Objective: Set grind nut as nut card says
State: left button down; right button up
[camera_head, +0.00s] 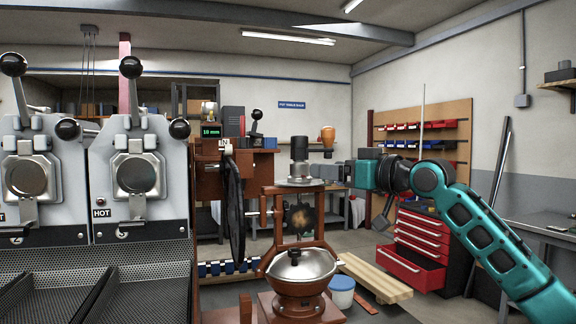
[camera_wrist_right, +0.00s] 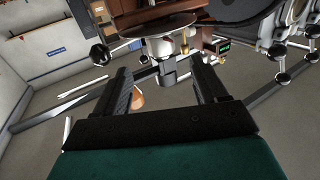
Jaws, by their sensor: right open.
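The grind nut, as I take it, is the dark grey stepped cylinder (camera_head: 299,150) standing upright above a round metal plate (camera_head: 298,184) on the brown machine. In the right wrist view the nut (camera_wrist_right: 167,74) appears upside down between the fingers. My right gripper (camera_head: 322,171) comes in from the right at the nut's height, close beside it. Its fingers (camera_wrist_right: 165,88) are open, one on each side of the nut, with gaps visible. A small green display (camera_head: 211,131) seems to read 10 mm. I cannot make out a nut card. My left gripper is out of view.
Two grey roasting units with black ball levers (camera_head: 130,67) stand at the left, one marked HOT. A covered metal bowl (camera_head: 300,268) sits below the plate. A red tool chest (camera_head: 421,238) and a pallet (camera_head: 375,278) are behind. A large dark wheel (camera_head: 234,208) stands left of the nut.

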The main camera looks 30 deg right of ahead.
aim_at(293, 167)
jog(key=p+x, duration=0.2)
jog(key=x, duration=0.7)
jog(key=shift+w+a+r, duration=0.1)
jog(key=shift+w+a, duration=0.1)
jog(key=shift+w, duration=0.1)
jog(key=shift+w+a+p, duration=0.15)
jog(key=shift+w+p, duration=0.2)
jog(key=shift+w, duration=0.5)
jog(key=shift+c, duration=0.5)
jog(key=c, duration=0.9)
jog(key=shift+o, duration=0.2)
